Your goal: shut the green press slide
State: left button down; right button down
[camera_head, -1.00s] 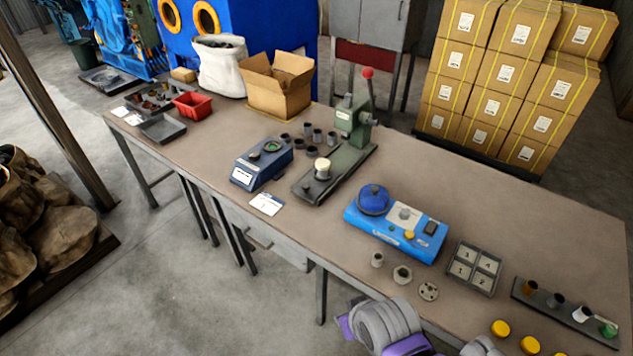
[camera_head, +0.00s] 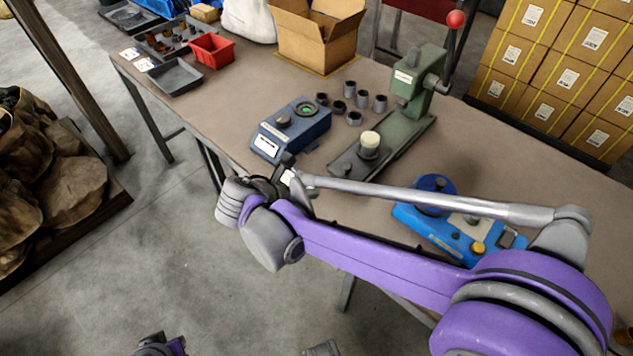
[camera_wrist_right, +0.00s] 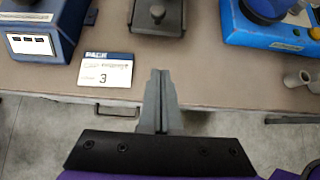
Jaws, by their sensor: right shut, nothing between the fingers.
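The green press (camera_head: 408,85) stands on the bench with its red ball lever (camera_head: 456,19) raised. Its slide (camera_head: 347,168) extends toward the front edge of the bench, and a cream-topped cylinder (camera_head: 369,143) stands on it, forward of the press head. My right gripper (camera_head: 288,163) is by the bench's front edge, left of and in front of the slide. In the right wrist view its fingers (camera_wrist_right: 158,78) are shut and empty, pointing at the slide's dark end and knob (camera_wrist_right: 157,12), with a gap between. Only a dark, purple-edged part of my left gripper (camera_head: 158,346) shows; its fingers are hidden.
A blue device (camera_head: 291,128) and several dark cups (camera_head: 338,107) stand left of the press. A printed card (camera_wrist_right: 106,71) lies near the edge. A blue unit (camera_head: 449,232) sits right, partly behind my right arm. The bench between card and slide is clear.

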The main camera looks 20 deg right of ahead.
aim_at(370, 150)
jog(key=b+x, duration=0.1)
jog(key=x, duration=0.7)
jog(key=shift+s+d+f, duration=0.1)
jog(key=shift+d+f, duration=0.1)
jog(key=shift+f, duration=0.05)
jog(key=d, duration=0.1)
jog(key=w+d, duration=0.1)
jog(key=d, duration=0.1)
jog(key=shift+w+d+f, duration=0.1)
jog(key=shift+w, duration=0.05)
jog(key=shift+w+d, duration=0.2)
jog(key=shift+d, duration=0.2)
jog(key=shift+d, duration=0.1)
jog(key=w+d, duration=0.2)
jog(key=d, duration=0.2)
jog(key=w+d, duration=0.2)
jog(key=d, duration=0.3)
jog(key=w+d+b, duration=0.1)
jog(key=w+d, duration=0.1)
jog(key=d, duration=0.3)
jog(key=shift+d, duration=0.15)
